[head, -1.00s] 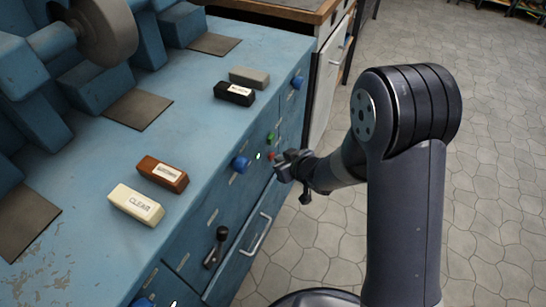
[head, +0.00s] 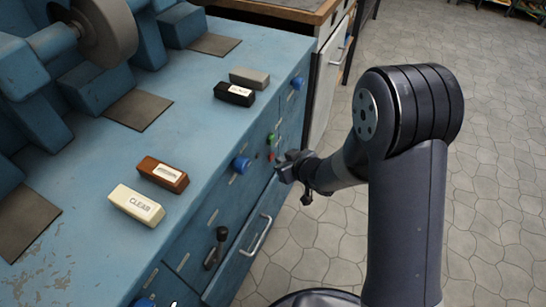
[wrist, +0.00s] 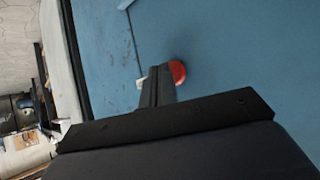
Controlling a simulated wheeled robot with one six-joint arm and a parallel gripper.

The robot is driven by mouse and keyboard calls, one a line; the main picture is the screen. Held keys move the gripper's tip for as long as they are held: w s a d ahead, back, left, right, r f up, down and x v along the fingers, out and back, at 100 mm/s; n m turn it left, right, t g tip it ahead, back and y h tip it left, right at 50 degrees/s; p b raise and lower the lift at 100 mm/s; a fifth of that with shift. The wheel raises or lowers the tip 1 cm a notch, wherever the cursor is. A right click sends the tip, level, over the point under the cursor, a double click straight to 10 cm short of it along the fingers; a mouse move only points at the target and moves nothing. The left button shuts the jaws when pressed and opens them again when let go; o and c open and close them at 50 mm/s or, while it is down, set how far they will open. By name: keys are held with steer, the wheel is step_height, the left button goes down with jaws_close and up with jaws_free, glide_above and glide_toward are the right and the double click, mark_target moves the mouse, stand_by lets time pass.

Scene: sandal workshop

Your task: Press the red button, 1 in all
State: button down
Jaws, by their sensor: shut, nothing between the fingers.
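The red button (head: 271,156) is on the blue cabinet's front face, below a green button (head: 270,139). In the wrist view the red button (wrist: 179,72) is a round red cap, partly hidden behind my fingertips. My gripper (head: 279,168) is shut and empty, in front of the panel and close to the red button. In the wrist view the closed fingertips (wrist: 160,74) overlap the button's left edge. I cannot tell whether they touch it.
A blue knob (head: 241,163) and a black-handled lever (head: 217,247) stick out of the same front. A drawer handle (head: 262,235) is lower down. Wax-like blocks, one marked CLEAR (head: 137,204), lie on the bench top. The tiled floor at right is open.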

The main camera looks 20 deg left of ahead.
steer(key=shift+d, duration=0.4)
steer(key=shift+s+d+p, duration=0.2)
steer(key=shift+d+p, duration=0.2)
steer(key=shift+d, duration=2.1)
steer(key=shift+s+d, duration=0.2)
steer(key=shift+d, duration=1.7)
